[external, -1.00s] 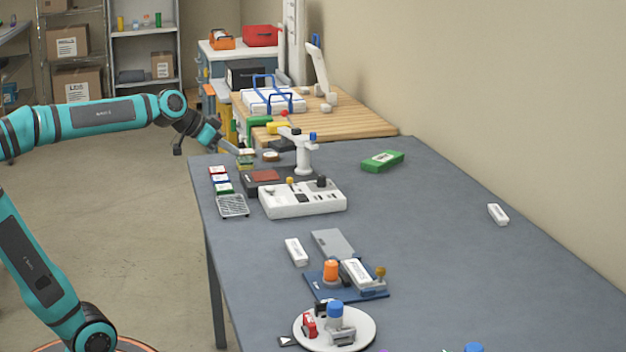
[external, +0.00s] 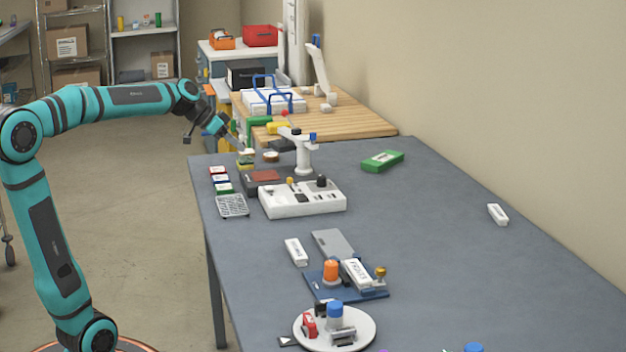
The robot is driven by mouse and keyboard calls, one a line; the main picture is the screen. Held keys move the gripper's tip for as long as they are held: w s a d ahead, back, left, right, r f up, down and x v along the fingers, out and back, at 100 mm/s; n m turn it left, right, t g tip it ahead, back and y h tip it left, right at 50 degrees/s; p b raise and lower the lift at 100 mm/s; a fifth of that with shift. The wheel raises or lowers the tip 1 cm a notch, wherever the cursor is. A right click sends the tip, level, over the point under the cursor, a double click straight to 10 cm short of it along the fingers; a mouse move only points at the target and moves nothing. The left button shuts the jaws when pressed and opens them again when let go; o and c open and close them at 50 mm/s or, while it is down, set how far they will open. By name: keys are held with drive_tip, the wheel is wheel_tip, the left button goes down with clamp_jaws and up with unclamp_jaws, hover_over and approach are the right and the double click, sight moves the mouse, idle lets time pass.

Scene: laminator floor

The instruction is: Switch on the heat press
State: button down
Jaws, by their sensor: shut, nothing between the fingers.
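What looks like the heat press stands at the far left of the grey table. It has a dark base with a reddish-brown pad (external: 263,176) and a white post (external: 304,157) with a blue knob. A white control box (external: 322,199) with small switches and knobs sits just in front of it. I cannot tell the switch positions at this size. My gripper (external: 240,148) is shut and empty. It points down and right above the table's far left corner, left of the post. I see no clear contact with anything.
Small colored blocks (external: 219,178) and a grey wire rack (external: 232,206) lie on the left edge. A green box (external: 382,160) lies behind right. A blue tray (external: 325,288) and a round white plate (external: 366,325) stand nearer. The table's right side is mostly clear.

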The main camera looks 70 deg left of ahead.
drive_tip(key=shift+w+f, duration=0.1)
hover_over(269, 188)
drive_tip(key=s, duration=0.2)
wheel_tip(269, 188, down, 6)
wheel_tip(269, 188, down, 3)
drive_tip(key=shift+w+a+f, duration=0.1)
drive_tip(key=shift+a+f, duration=0.05)
drive_tip(key=shift+f, duration=0.75)
